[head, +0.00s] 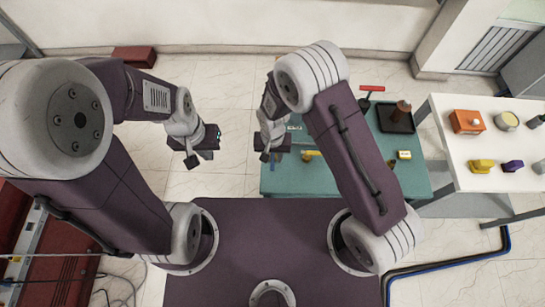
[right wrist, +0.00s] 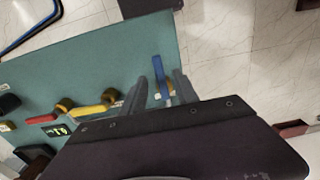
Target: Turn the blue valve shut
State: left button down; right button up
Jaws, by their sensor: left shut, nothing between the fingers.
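The blue valve handle (right wrist: 161,70) shows in the right wrist view as a narrow lever near the edge of the teal panel (right wrist: 90,65). My right gripper (right wrist: 162,90) is open, with one finger on each side of the blue handle and gaps visible between. I cannot tell how deep the handle sits between the fingers. My left gripper (head: 192,160) is shut and empty, above the floor, left of the panel.
A yellow handle (right wrist: 95,110) and a red handle (right wrist: 40,119) are on the panel, beside a small display (right wrist: 56,131). A black tray (head: 395,118) sits at the panel's far right. A white table (head: 470,150) with several small objects stands to the right.

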aim_at(273, 160)
jog(key=shift+f, duration=1.25)
grip_shut()
dwell(0.4)
